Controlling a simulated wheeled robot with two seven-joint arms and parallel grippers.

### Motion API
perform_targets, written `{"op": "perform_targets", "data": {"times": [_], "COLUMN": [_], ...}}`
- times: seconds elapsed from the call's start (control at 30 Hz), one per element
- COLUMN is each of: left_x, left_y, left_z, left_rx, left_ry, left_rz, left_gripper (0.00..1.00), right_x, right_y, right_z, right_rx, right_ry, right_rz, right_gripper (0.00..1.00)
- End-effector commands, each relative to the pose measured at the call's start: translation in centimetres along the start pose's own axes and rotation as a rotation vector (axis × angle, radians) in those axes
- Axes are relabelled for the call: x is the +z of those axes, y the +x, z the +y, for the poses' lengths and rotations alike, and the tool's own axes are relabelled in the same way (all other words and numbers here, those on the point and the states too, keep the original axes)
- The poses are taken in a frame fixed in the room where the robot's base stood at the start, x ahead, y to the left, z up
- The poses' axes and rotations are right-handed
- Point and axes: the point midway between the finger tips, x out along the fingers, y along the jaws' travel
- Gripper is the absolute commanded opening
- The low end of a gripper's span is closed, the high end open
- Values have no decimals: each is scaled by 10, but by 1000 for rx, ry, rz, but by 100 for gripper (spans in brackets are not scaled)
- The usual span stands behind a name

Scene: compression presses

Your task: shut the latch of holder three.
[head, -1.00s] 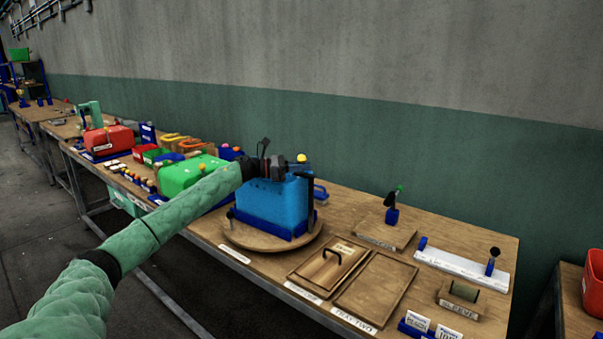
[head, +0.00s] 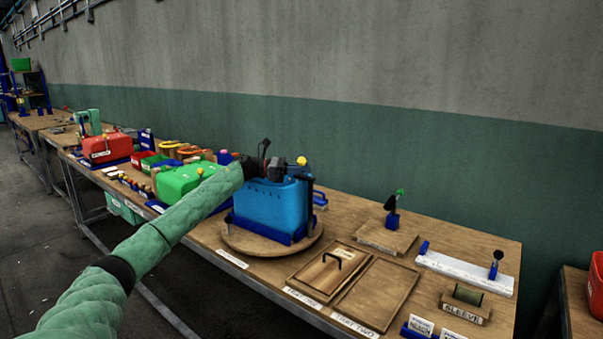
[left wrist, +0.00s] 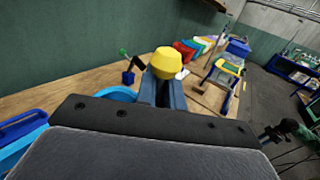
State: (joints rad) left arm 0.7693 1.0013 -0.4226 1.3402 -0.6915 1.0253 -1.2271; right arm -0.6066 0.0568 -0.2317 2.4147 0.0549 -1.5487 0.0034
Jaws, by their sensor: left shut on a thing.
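A blue box-shaped holder (head: 268,207) stands upright in a dark blue base on a round wooden turntable (head: 240,240). I cannot read a number on it. A yellow knob (head: 301,161) shows at its top right, and also in the left wrist view (left wrist: 167,61). My left gripper (head: 284,168) lies over the top of the holder, with its tips at the knob. In the left wrist view its fingers (left wrist: 163,88) are shut on the latch part just below the knob. The latch's lower part is hidden. My right gripper is out of view.
A green holder (head: 185,180) and a red one (head: 107,146) stand further left. Two wooden trays (head: 378,290), one with a handled lid, lie right of the turntable. A small stand with a green-tipped post (head: 392,212) is behind them. The bench between is partly clear.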

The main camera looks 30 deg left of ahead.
Motion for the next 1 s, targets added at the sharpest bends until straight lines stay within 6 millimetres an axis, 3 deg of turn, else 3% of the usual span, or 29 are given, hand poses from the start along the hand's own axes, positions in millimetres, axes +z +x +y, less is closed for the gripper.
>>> {"op": "perform_targets", "data": {"times": [0.03,0.43,0.47,0.53,1.0], "left_x": [8,8,8,8,3], "left_y": [-2,-2,-2,-2,-1], "left_z": [1,1,1,1,0], "left_rx": [3,1,1,1,-2], "left_ry": [5,5,5,5,2], "left_rz": [-8,-8,-8,-7,-3], "left_gripper": [0,0,14,25,25], "right_x": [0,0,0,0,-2], "right_y": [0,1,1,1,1], "right_z": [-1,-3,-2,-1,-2], "right_rx": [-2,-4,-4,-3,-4], "right_ry": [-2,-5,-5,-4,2], "right_rz": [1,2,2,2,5], "right_gripper": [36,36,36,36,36]}}
